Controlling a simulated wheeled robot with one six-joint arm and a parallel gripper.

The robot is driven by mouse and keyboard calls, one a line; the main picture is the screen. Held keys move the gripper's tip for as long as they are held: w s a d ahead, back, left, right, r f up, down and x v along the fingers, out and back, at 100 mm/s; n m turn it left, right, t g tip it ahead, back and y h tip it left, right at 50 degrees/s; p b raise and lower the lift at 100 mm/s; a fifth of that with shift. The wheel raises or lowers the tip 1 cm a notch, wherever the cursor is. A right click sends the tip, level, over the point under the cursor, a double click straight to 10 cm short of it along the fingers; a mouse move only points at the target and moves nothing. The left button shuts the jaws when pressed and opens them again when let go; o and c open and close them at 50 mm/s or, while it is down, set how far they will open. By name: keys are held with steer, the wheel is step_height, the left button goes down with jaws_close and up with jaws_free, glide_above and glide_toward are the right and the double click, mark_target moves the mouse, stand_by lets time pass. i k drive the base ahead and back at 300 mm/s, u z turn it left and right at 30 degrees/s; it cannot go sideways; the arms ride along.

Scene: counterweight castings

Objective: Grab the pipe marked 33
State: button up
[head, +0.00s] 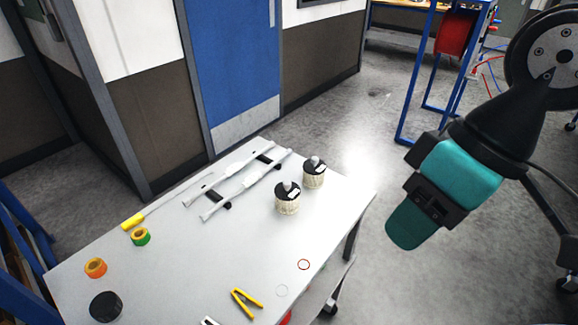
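Two pale grey-white pipes lie side by side across black rests (224,206) on the white table: a farther pipe (236,171) and a nearer pipe (247,184). No number can be read on either, so I cannot tell which is marked 33. My gripper (413,225), at the end of the dark and teal arm, hangs at the right of the head view, beyond the table's right edge and well apart from the pipes. Its fingers cannot be made out clearly.
The table (190,260) also bears two black-topped pale cylinders (287,203), (314,178), an orange tape roll (95,267), a green-yellow roll (140,236), a yellow-handled tool (134,221), a black disc (106,306) and yellow pliers (245,301). A blue frame (410,105) stands behind.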

mark_target(254, 178)
steer(key=z, duration=0.1)
steer(key=i, duration=0.9)
steer(key=u, duration=0.55)
